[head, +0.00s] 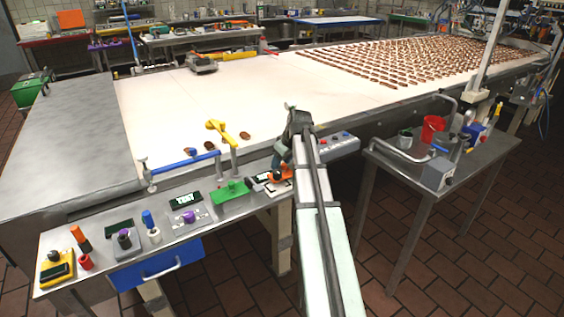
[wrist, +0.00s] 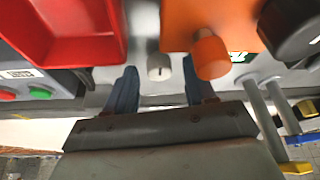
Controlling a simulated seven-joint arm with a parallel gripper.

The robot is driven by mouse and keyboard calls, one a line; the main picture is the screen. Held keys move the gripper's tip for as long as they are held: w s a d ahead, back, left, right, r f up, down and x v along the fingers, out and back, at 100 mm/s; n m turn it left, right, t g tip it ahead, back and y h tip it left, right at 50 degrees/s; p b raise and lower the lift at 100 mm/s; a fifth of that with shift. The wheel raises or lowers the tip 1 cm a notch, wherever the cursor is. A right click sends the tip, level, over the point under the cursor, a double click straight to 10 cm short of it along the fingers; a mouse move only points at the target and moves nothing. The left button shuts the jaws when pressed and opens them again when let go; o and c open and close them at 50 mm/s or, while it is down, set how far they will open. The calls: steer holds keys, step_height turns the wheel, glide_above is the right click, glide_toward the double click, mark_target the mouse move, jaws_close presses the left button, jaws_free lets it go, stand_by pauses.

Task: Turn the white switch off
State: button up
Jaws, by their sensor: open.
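The white switch (wrist: 159,67) is a small round knob with a short dark mark on its face, on a grey panel in the wrist view. I cannot make it out in the head view, where my arm covers that part of the bench. My gripper (wrist: 158,88) is open, with one blue finger on each side of the knob's line. The knob shows in the gap between the fingertips, and I cannot tell whether they touch it. In the head view my gripper (head: 283,157) is low over the bench's right part.
An orange block with an orange knob (wrist: 211,57) is close to the right finger. A red tray (wrist: 72,55) and a green button (wrist: 40,93) are at left. A black knob (wrist: 290,28) is at right. The white conveyor (head: 240,95) runs behind the bench.

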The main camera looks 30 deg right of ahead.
steer(key=v, duration=1.3)
steer(key=shift+r, duration=0.4)
steer(key=shift+s, duration=0.1)
